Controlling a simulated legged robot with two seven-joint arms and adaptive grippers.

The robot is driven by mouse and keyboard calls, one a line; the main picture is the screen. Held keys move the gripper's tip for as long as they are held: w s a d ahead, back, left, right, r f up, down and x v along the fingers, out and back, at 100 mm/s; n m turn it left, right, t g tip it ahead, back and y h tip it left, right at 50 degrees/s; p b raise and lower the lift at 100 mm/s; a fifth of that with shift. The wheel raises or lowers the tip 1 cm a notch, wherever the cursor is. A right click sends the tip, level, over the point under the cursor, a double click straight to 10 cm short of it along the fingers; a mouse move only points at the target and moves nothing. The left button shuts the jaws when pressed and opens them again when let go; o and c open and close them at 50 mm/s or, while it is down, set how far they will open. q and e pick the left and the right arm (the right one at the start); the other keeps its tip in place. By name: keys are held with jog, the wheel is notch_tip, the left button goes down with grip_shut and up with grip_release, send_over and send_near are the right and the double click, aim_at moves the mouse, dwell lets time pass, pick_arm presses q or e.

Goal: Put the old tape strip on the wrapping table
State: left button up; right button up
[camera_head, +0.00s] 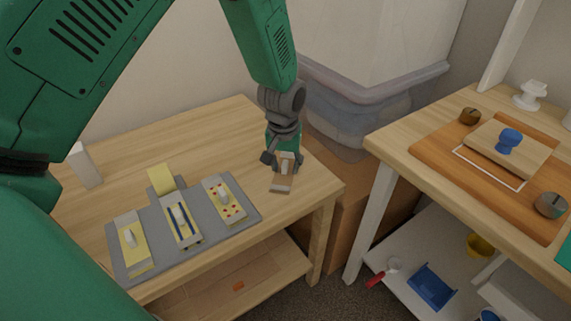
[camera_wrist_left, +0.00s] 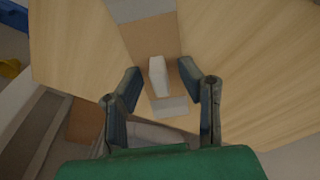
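A brown strip with pale grey ends (camera_head: 282,184) and a whitish block-shaped handle lies near the right edge of the left wooden table (camera_head: 215,132); I take it for the old tape strip. In the left wrist view, the strip (camera_wrist_left: 187,73) runs under my gripper and its white handle (camera_wrist_left: 158,77) stands between the fingers. My left gripper (camera_head: 284,162) is over the strip, fingers apart on either side of the handle, with visible gaps. Which table is the wrapping table, I cannot tell. My right gripper is not in view.
A grey tray (camera_head: 198,226) holds several yellow strips with handles. A white block (camera_head: 84,165) stands at the table's left. The right table (camera_head: 400,150) has an orange mat (camera_head: 440,158), a board with a blue knob (camera_head: 508,141) and two round weights. A lower shelf holds a blue dustpan (camera_head: 432,287).

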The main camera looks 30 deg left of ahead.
aim_at(284, 167)
pick_arm(q)
jog(key=shift+r, duration=0.1)
notch_tip(284, 167, up, 12)
jog(key=s+p, duration=0.1)
jog(key=p, duration=0.3)
jog(key=shift+s+d+p, duration=0.2)
jog(key=shift+d+p, duration=0.1)
jog(key=shift+p, duration=0.1)
